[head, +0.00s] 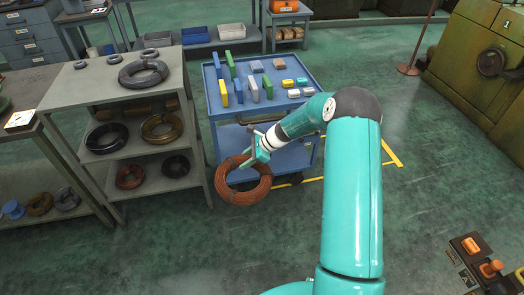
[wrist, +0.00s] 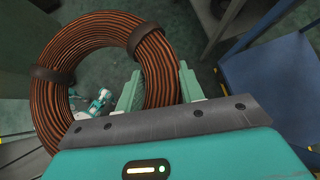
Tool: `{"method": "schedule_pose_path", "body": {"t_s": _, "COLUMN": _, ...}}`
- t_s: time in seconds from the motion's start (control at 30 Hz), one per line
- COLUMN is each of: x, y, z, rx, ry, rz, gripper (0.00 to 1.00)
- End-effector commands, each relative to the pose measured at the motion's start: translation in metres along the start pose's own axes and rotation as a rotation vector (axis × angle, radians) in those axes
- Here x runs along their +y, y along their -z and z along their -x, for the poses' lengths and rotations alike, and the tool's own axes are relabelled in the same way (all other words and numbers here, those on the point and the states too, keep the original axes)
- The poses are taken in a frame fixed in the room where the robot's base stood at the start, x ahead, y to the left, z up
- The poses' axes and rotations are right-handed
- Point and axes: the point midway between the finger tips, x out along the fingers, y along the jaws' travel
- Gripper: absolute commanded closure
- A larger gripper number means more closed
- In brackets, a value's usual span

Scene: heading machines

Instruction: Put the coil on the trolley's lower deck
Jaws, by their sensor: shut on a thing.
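The copper-brown coil (head: 243,197) hangs in the air in front of the blue trolley (head: 213,97), near its left front corner. My gripper (head: 256,154) is shut on the coil's ring at its upper right. In the wrist view the coil (wrist: 68,108) has dark bands, and my gripper's fingers (wrist: 158,92) stand on either side of its ring. The trolley's lower deck (head: 232,140) shows as a blue surface below the top, partly hidden by my arm and the coil. The trolley's top deck carries several coloured blocks.
A grey shelf rack (head: 160,150) with several dark and brass-coloured coils stands close to the trolley's left side. Yellow floor lines (head: 390,150) run around the trolley. A green machine (head: 480,70) stands at the far right. The floor in front is open.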

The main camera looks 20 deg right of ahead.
Motion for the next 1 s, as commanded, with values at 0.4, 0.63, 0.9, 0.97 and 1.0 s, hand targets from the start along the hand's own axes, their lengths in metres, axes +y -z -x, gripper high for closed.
{"method": "schedule_pose_path", "body": {"t_s": 0.4, "x": 0.019, "y": 0.100, "z": -0.056, "rx": -0.026, "ry": -0.506, "rz": 0.501, "gripper": 1.00}}
{"method": "schedule_pose_path", "body": {"t_s": 0.63, "x": 0.030, "y": 0.152, "z": -0.075, "rx": -0.038, "ry": -0.780, "rz": 0.774, "gripper": 1.00}}
{"method": "schedule_pose_path", "body": {"t_s": 0.9, "x": 0.040, "y": 0.198, "z": -0.086, "rx": -0.047, "ry": -1.035, "rz": 1.028, "gripper": 1.00}}
{"method": "schedule_pose_path", "body": {"t_s": 0.97, "x": 0.041, "y": 0.203, "z": -0.087, "rx": -0.049, "ry": -1.064, "rz": 1.059, "gripper": 1.00}}
{"method": "schedule_pose_path", "body": {"t_s": 1.0, "x": 0.042, "y": 0.207, "z": -0.087, "rx": -0.050, "ry": -1.086, "rz": 1.080, "gripper": 1.00}}
